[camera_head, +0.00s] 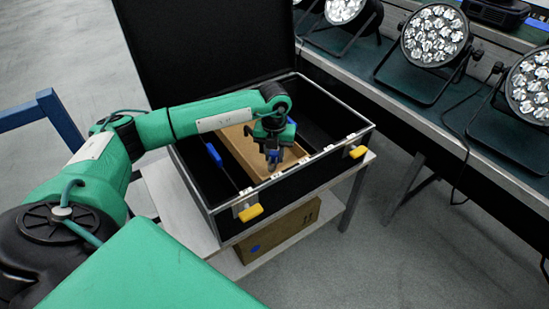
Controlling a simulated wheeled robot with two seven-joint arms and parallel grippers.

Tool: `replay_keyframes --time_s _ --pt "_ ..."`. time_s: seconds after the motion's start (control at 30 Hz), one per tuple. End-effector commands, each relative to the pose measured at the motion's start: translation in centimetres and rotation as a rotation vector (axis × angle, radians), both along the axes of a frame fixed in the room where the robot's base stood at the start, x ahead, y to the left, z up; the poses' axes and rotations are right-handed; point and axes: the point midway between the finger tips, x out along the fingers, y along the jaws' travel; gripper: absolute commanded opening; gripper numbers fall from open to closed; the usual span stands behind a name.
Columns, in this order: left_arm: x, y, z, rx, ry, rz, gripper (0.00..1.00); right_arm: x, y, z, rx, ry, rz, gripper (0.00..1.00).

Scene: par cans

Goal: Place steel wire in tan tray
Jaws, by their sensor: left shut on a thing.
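The tan tray (238,138) is a long, narrow compartment inside the open black case, in the middle of the camera_head view. My left gripper (272,160) points down over the right part of the tan tray, with its fingertips at about the tray's opening. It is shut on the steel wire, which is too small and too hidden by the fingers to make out. I cannot tell whether the wire touches the tray floor. My right gripper is not in view.
The black case (311,162) has a raised lid (200,45) behind it and yellow latches (250,212) in front. It stands on a small table (180,205) with a cardboard box (270,236) below. Several par lights (435,37) stand on a bench at the right. A blue frame (45,112) is at left.

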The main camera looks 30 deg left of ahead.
Motion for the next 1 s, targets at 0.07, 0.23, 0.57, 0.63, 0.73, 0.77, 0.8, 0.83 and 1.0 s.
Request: replay_keyframes --time_s 0.07,0.23,0.57,0.63,0.73,0.77,0.8,0.83,1.0 --pt "0.0 0.0 -1.3 0.0 0.002 0.001 0.04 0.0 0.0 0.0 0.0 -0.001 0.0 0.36" --pt "0.0 0.0 -2.1 0.0 -0.001 0.0 0.04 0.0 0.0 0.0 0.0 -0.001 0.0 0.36" --pt "0.0 0.0 -2.4 0.0 0.0 0.0 0.31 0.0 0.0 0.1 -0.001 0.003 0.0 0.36" --pt "0.0 0.0 -2.4 0.0 0.0 0.0 0.44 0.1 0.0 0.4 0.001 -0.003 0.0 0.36" --pt "0.0 0.0 -2.4 0.0 0.0 0.0 0.49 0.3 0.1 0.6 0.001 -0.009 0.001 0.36" --pt "0.0 0.0 -2.4 0.0 0.0 0.0 0.49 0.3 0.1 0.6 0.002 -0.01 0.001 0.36" --pt "0.0 0.0 -2.4 0.0 0.0 0.0 0.49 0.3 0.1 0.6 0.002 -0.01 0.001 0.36" --pt "0.0 0.0 -2.4 0.0 0.0 0.0 0.49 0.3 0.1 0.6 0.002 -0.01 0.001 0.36" --pt "0.0 0.0 -2.1 0.0 0.0 0.0 0.49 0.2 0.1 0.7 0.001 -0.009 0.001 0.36"
